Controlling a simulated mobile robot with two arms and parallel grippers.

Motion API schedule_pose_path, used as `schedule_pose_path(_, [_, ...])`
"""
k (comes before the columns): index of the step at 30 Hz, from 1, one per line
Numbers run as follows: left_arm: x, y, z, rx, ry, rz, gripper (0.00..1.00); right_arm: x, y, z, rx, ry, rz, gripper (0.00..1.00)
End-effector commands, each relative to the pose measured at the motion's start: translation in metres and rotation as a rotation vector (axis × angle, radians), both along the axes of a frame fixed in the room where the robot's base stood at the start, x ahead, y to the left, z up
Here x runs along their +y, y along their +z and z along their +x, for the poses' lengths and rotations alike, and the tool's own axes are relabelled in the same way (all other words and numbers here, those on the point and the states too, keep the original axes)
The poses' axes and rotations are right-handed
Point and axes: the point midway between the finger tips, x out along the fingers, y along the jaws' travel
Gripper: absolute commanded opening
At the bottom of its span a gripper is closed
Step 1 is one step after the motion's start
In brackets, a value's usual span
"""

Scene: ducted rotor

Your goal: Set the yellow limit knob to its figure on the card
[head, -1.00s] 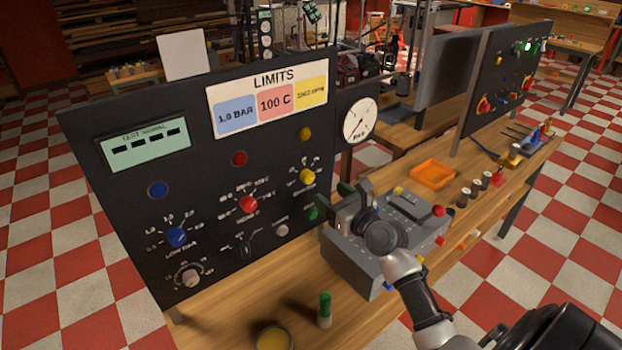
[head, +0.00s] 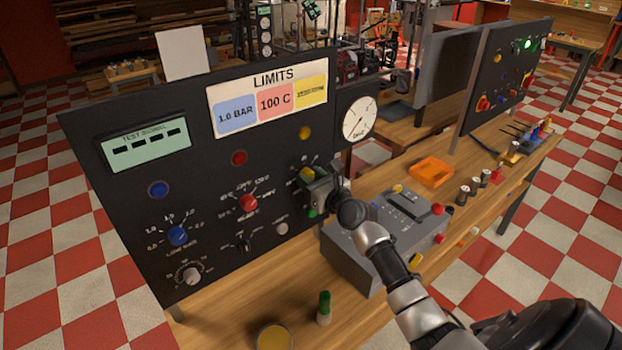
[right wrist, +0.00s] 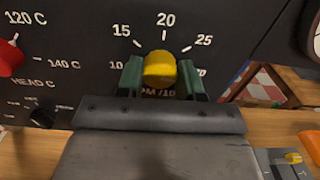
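The yellow limit knob (right wrist: 160,69) is on the black panel, below a scale showing 15, 20 and 25. Its pointer mark cannot be made out. My right gripper (right wrist: 162,80) is at the knob, one green-padded finger on each side, with the knob between the tips. The fingers look open, with very narrow gaps; contact is not clear. In the head view my right gripper (head: 318,187) partly hides the yellow knob (head: 306,174). The LIMITS card (head: 268,100) has blue 1.0 BAR, red 100 C and a yellow field too blurred to read. My left gripper is out of view.
The red knob (head: 248,203) and blue knob (head: 177,236) are left of the yellow one. A round gauge (head: 359,119) is at the panel's right. A grey box (head: 352,254) stands close under my right arm. A green-topped peg (head: 324,308) stands on the bench front.

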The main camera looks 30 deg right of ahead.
Motion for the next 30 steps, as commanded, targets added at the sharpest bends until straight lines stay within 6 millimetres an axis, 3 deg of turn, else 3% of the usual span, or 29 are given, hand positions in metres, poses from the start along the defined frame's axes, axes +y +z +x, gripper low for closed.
schedule_pose_path(1, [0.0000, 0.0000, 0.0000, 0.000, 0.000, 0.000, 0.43, 0.0001, -0.0001, -0.0001, 0.000, 0.000, 0.000, 0.29])
schedule_pose_path(5, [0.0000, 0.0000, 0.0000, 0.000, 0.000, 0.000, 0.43, 0.0001, -0.0001, -0.0002, 0.000, 0.000, 0.000, 0.12])
schedule_pose_path(17, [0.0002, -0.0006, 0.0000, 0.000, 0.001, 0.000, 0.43, 0.0000, -0.0003, -0.0002, -0.007, 0.000, -0.089, 0.12])
schedule_pose_path(30, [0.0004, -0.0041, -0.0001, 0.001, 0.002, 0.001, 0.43, -0.0005, -0.0005, -0.0002, -0.036, 0.000, -0.461, 0.12])
